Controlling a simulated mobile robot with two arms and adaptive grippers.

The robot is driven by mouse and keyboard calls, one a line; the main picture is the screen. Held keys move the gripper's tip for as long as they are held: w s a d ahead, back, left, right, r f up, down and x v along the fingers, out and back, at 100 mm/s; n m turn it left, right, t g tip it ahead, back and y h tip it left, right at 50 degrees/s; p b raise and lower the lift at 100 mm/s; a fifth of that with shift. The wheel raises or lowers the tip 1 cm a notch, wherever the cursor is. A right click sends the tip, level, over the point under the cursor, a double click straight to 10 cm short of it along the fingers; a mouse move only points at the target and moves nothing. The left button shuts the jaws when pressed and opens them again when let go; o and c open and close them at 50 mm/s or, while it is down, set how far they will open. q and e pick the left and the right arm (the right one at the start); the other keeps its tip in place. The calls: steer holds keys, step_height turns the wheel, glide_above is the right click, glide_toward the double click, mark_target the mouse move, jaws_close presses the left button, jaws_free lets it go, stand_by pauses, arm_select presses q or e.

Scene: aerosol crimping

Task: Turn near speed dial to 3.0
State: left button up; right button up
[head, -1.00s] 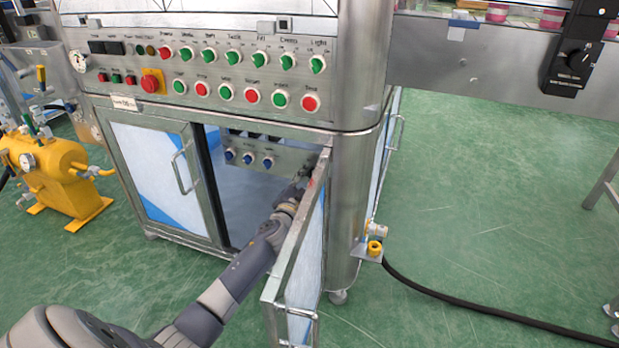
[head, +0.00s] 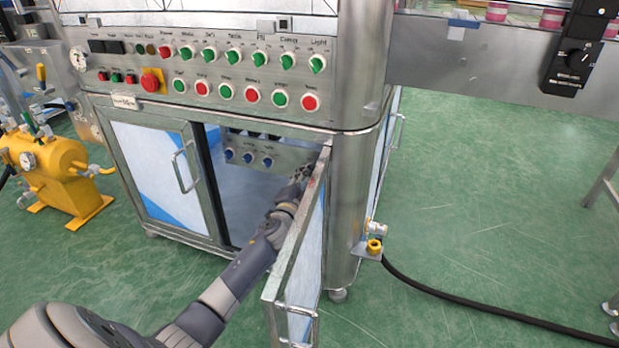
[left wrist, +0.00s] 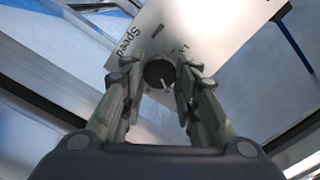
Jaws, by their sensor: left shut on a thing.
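The speed dial (left wrist: 158,73) is a round black knob with a pale pointer mark, on a light plate (left wrist: 185,32) printed "Speed". My left gripper (left wrist: 162,82) has its fingers closed on either side of the knob in the left wrist view. The pointer mark faces the bottom of that picture; the scale figures are hidden or unreadable. In the head view my left gripper (head: 302,176) is inside the open cabinet, beside its right door; the knob is hidden there. My right gripper is not in view.
The open cabinet door (head: 300,245) stands close along the right of my left arm. Inside, a grey panel carries blue knobs (head: 248,158). Above is a panel of switches and buttons (head: 215,70). A black box with a dial (head: 570,65) hangs at the upper right.

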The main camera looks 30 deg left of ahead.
arm_select(q)
steer(key=o, duration=1.1)
steer(key=shift+c, duration=0.2)
steer(key=v, duration=1.2)
steer(key=shift+s+f, duration=0.1)
